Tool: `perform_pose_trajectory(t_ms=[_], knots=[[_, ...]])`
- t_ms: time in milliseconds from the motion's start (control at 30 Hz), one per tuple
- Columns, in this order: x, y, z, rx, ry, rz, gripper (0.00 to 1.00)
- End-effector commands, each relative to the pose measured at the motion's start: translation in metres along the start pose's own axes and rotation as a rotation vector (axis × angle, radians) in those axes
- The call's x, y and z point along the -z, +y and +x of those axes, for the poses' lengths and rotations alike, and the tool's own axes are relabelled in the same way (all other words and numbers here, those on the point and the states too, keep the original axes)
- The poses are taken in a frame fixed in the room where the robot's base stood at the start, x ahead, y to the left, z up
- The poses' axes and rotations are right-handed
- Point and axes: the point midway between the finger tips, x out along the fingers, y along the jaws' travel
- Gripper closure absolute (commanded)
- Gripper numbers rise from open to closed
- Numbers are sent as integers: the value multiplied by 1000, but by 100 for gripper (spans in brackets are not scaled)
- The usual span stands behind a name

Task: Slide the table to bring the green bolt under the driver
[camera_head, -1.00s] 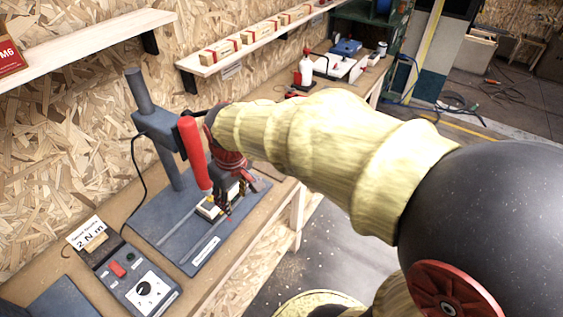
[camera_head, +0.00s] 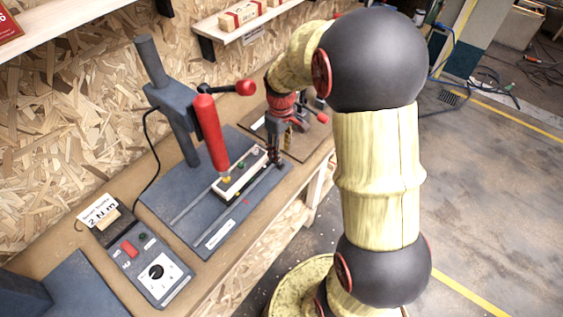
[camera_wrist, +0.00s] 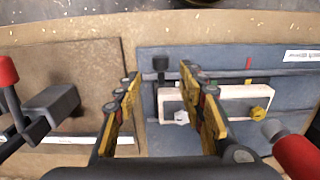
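The sliding table (camera_head: 232,188) is a cream block on the grey press base (camera_head: 190,222). The green bolt (camera_head: 241,165) stands near its middle. A yellow bolt (camera_head: 227,181) stands at its near end, at the tip of the red driver (camera_head: 211,135). A pale bolt stands toward the far end. My gripper (camera_head: 278,156) is at the table's far end. In the wrist view my gripper (camera_wrist: 160,98) has its fingers spread, with a black knob (camera_wrist: 160,64) visible between them. The right finger covers part of the table, and the green bolt is not clear there.
A control box (camera_head: 150,268) with a dial and a torque card (camera_head: 100,210) stand left of the base. A black lever with a red ball (camera_head: 245,88) projects from the press. A brown board (camera_head: 305,140) lies beyond the base. A red mark (camera_wrist: 248,63) is on the base.

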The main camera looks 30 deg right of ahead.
Motion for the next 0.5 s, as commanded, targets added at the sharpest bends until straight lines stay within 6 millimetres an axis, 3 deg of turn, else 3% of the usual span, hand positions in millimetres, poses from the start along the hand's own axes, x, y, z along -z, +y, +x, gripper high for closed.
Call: perform_pose_trajectory(t_ms=[300, 500], knots=[[-1, -1, 48, 1, -2, 1, 60], [0, -1, 68, 1, -1, 1, 60]])
